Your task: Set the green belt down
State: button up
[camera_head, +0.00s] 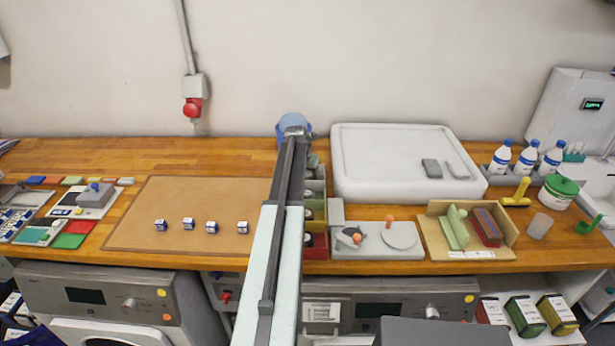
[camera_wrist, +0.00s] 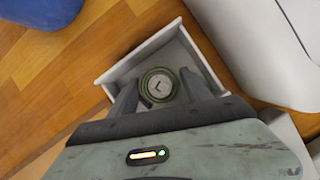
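The green belt (camera_wrist: 158,86) is rolled into a round coil with a pale, marked centre. In the wrist view it lies between the two grey fingers of my gripper (camera_wrist: 158,92), which press close on both its sides. The coil and fingertips are inside or just over a light grey open bin (camera_wrist: 118,74). Whether the coil touches the bin floor cannot be told. In the head view my arm hides the gripper and the belt.
A blue rounded object (camera_wrist: 40,10) is close at the upper left, and a large white tray (camera_head: 400,165) stands right of the bins. More small bins (camera_head: 315,245) line up towards the front. Several small boxes lie on a brown mat (camera_head: 190,200) at left.

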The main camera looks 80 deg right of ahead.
jog(key=o, duration=0.3)
jog(key=shift+r, duration=0.1)
jog(key=p+v, duration=1.1)
jog(key=v, duration=0.1)
